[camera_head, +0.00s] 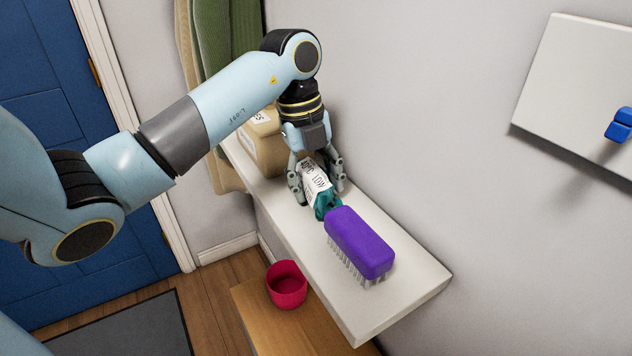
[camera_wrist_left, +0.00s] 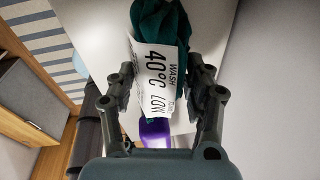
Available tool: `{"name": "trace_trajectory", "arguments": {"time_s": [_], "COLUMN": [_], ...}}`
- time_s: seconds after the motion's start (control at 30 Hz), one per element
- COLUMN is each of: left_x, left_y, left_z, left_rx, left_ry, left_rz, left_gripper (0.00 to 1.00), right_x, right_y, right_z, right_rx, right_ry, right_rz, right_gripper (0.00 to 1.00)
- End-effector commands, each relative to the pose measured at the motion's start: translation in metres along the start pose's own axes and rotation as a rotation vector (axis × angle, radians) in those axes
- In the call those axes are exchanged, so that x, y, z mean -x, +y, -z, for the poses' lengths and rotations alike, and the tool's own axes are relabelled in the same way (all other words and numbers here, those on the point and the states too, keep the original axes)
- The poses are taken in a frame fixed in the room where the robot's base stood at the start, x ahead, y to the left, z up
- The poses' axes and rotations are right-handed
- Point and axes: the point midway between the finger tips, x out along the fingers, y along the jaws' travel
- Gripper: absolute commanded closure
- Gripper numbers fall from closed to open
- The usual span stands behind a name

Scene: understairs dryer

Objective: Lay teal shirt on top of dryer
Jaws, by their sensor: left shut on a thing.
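The teal shirt (camera_head: 325,207) is a small dark teal bundle low over the white shelf. Its white care label (camera_head: 315,178) faces up; in the left wrist view the label (camera_wrist_left: 154,75) reads "WASH 40°C LOW". My left gripper (camera_head: 317,190) points down, shut on the teal shirt, with a finger on each side of it. The shirt also shows at the top of the left wrist view (camera_wrist_left: 165,22). I cannot tell whether its underside touches the shelf. No dryer is recognisable in either view. My right gripper is not in view.
A purple brush (camera_head: 360,243) lies bristles down on the white shelf (camera_head: 400,300), close beside the shirt. A tan package (camera_head: 262,145) stands behind my gripper. A pink-red cup (camera_head: 287,285) is on the wooden surface below. The shelf's near right end is bare.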

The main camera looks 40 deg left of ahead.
Motion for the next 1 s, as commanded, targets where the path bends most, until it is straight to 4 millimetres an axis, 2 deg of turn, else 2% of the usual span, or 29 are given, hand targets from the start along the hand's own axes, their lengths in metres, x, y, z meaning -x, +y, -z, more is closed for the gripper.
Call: {"name": "trace_trajectory", "arguments": {"time_s": [0.07,0.3,0.33,0.5,0.83,1.0], "left_x": [-0.007,-0.008,-0.008,-0.008,-0.004,0.021], "left_y": [0.001,0.001,0.001,0.001,0.001,0.0], "left_z": [0.0,-0.001,-0.001,-0.001,-0.001,-0.002], "left_rx": [0.0,-0.001,0.0,0.0,-0.001,-0.004], "left_ry": [0.001,-0.001,-0.001,-0.001,-0.002,-0.007], "left_rz": [-0.001,0.001,0.0,0.0,0.001,0.004], "left_gripper": [0.84,0.84,0.46,0.23,0.23,0.23], "right_x": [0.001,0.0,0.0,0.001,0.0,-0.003], "right_y": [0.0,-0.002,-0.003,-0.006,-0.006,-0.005], "right_z": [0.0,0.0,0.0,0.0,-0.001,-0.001], "right_rx": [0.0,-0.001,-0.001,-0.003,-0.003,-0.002], "right_ry": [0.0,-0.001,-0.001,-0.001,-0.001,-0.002], "right_rz": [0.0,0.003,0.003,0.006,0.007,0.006], "right_gripper": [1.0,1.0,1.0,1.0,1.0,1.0]}}
